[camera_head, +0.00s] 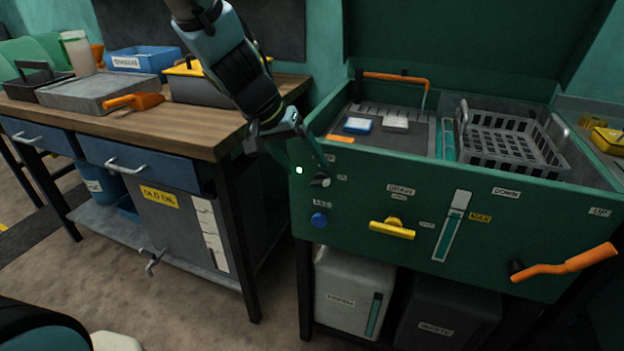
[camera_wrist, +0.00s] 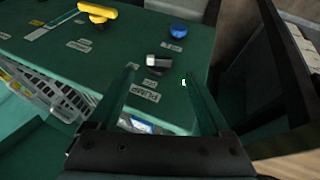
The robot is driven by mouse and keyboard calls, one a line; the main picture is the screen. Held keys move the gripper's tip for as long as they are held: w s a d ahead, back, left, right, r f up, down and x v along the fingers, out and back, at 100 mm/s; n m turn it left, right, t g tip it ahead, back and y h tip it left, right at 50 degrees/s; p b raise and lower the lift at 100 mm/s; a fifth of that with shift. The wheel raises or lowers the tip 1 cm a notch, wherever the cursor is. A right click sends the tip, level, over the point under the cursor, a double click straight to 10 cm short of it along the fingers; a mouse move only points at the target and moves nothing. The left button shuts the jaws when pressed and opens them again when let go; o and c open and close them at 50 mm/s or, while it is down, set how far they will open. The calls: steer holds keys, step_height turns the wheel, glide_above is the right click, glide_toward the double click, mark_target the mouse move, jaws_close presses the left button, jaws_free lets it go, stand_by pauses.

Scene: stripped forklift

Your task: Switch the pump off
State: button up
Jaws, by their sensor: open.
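The pump switch is a dark knob with a grey end (camera_head: 320,180) on the upper left of the green cabinet's front. In the wrist view the knob (camera_wrist: 158,62) lies between and just beyond the fingertips, near a label reading PUMP (camera_wrist: 145,92). A small bright lamp (camera_head: 299,170) glows beside it; it also shows in the wrist view (camera_wrist: 184,83). My gripper (camera_head: 308,167) is open and empty, its fingers pointing at the panel on either side of the knob. I cannot tell whether a finger touches the knob.
On the same front are a blue knob (camera_head: 319,219), a yellow drain handle (camera_head: 392,229), a level gauge (camera_head: 453,226) and an orange crank (camera_head: 565,265). A grey basket (camera_head: 512,143) sits in the cabinet's open top. A wooden workbench (camera_head: 190,132) stands at left.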

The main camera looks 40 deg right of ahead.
mark_target(318, 182)
steer(key=x, duration=0.5)
steer(key=shift+d+f+b, duration=0.15)
steer(key=shift+f+b, duration=0.05)
steer(key=shift+b, duration=0.15)
steer(key=shift+c, duration=0.4)
jaws_close()
